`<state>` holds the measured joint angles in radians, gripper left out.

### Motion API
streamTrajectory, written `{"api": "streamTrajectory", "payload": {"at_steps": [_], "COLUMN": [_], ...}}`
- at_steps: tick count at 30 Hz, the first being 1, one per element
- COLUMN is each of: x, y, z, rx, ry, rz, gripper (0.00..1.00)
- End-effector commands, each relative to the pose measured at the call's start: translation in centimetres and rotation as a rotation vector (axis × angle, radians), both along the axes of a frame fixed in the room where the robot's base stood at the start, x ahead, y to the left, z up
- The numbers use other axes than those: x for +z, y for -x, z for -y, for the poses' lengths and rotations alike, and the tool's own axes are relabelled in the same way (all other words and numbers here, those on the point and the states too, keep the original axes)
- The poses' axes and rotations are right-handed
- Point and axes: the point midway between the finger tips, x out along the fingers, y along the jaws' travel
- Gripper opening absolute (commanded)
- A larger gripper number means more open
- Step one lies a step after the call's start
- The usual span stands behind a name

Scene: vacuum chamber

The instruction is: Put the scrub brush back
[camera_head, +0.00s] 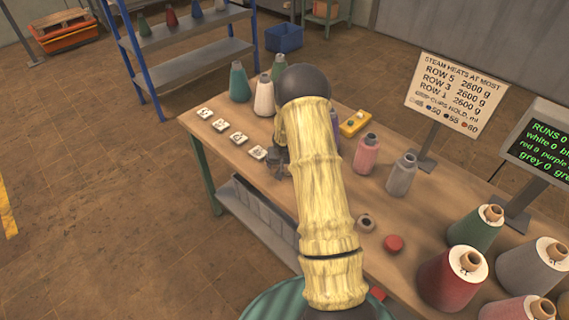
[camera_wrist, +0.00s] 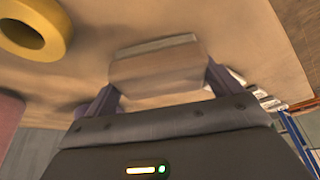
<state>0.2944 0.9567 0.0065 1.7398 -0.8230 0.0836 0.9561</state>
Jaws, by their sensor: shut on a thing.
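In the wrist view, my gripper (camera_wrist: 162,88) is shut on a pale wooden block, which I take to be the scrub brush (camera_wrist: 158,66). The block sits crosswise between the two fingers, above or against the tan tabletop; I cannot tell whether it touches. Its bristles are not clear to see. In the head view, my gripper (camera_head: 280,158) shows only in part beside my yellow-sleeved arm, over the table (camera_head: 425,245) near the white numbered tiles. The brush is hidden there.
White tiles (camera_head: 238,138) line the table's left edge. Large spools (camera_head: 453,279) crowd the right. A yellow ring (camera_wrist: 62,38) shows in the wrist view.

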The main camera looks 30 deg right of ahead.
Motion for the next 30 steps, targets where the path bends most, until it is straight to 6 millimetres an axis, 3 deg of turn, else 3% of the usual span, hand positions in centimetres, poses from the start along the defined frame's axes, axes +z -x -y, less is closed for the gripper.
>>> {"api": "streamTrajectory", "payload": {"at_steps": [9,10,11,23,30], "x": [-0.3,-0.2,-0.2,0.6,3.9], "y": [-0.1,0.0,0.0,0.1,1.3], "z": [-0.1,-0.1,-0.1,-0.2,-0.7], "rx": [0.001,0.001,0.001,0.000,0.001], "ry": [0.000,0.000,0.000,0.000,0.000], "rz": [0.001,0.001,0.001,0.001,0.004], "gripper": [0.69,0.95,1.00,1.00,1.00]}}
